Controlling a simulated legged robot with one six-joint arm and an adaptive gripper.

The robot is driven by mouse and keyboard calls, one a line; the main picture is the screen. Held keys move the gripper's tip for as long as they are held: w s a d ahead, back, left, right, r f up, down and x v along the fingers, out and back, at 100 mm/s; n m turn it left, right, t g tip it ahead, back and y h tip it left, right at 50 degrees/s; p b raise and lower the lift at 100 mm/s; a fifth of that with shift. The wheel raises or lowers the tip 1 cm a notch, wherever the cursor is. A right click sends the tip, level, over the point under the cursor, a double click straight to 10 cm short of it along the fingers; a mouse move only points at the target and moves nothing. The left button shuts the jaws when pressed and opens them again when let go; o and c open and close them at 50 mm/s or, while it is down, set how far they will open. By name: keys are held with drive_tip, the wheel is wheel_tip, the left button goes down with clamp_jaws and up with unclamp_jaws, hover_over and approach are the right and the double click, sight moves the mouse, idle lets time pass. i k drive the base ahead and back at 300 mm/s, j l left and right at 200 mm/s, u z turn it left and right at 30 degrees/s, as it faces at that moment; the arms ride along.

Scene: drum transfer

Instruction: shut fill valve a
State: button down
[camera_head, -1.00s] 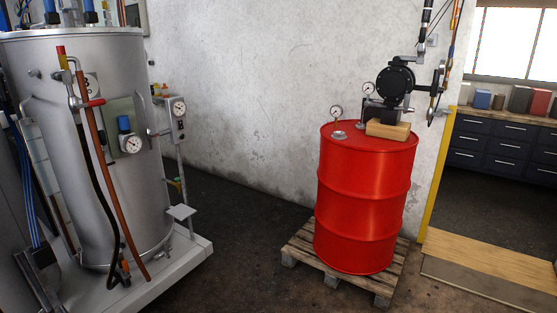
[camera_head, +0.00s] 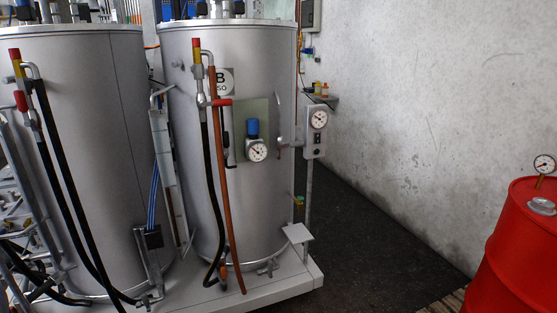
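Two tall grey tanks stand side by side at the left. The left tank (camera_head: 95,150) shows no readable label; its left side is cut off by the picture edge. A valve with a red handle (camera_head: 20,101) sits on its pipe, below a red and yellow pipe top; the handle looks roughly upright along the pipe. The right tank (camera_head: 270,180) carries a plate marked B (camera_head: 225,80). Its valve has a red handle (camera_head: 222,102) that points sideways to the right. I cannot tell which valve is fill valve a from a label. My gripper is not in view.
Both tanks stand on a pale raised base (camera_head: 300,280). A gauge box (camera_head: 317,130) on a post stands right of tank B. A red drum (camera_head: 510,260) on a wooden pallet is at the right edge. Dark floor (camera_head: 370,255) between them is clear.

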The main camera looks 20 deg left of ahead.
sight(19, 95)
drive_tip(key=i+j+u, duration=0.15)
drive_tip(key=i+u, duration=0.85)
drive_tip(key=u, duration=0.15)
drive_tip(key=i+l+u, duration=0.1)
drive_tip(key=i+u, duration=0.3)
drive_tip(key=k, duration=0.1)
